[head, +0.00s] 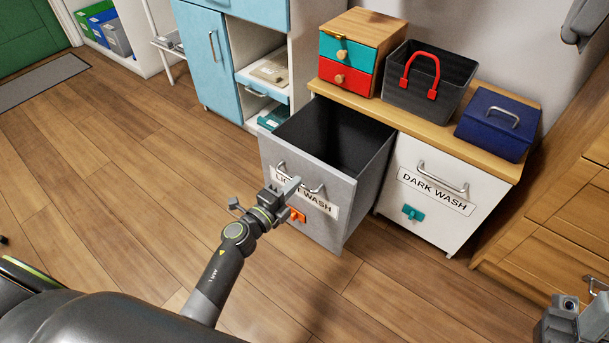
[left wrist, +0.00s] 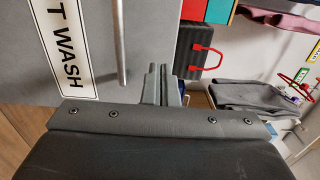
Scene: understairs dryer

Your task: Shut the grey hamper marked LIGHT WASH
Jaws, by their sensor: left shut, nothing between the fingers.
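The grey hamper (head: 325,230) marked LIGHT WASH stands pulled out of the cabinet, its dark inside open at the top. My left gripper (head: 288,187) is shut and empty in front of this face, by the handle and over part of the label. In the left wrist view, the shut fingers (left wrist: 163,85) show beside the grey front (left wrist: 150,30), with the handle (left wrist: 120,45) to their left. I cannot tell whether they touch it. A part of my right arm shows at the bottom right; its fingers are unclear.
The white DARK WASH hamper (head: 425,215) is shut beside it. On the wooden top stand a small drawer box (head: 348,52), a dark basket (head: 425,90) with a red handle and a blue box (head: 495,125). The wood floor (head: 120,150) to the left is clear.

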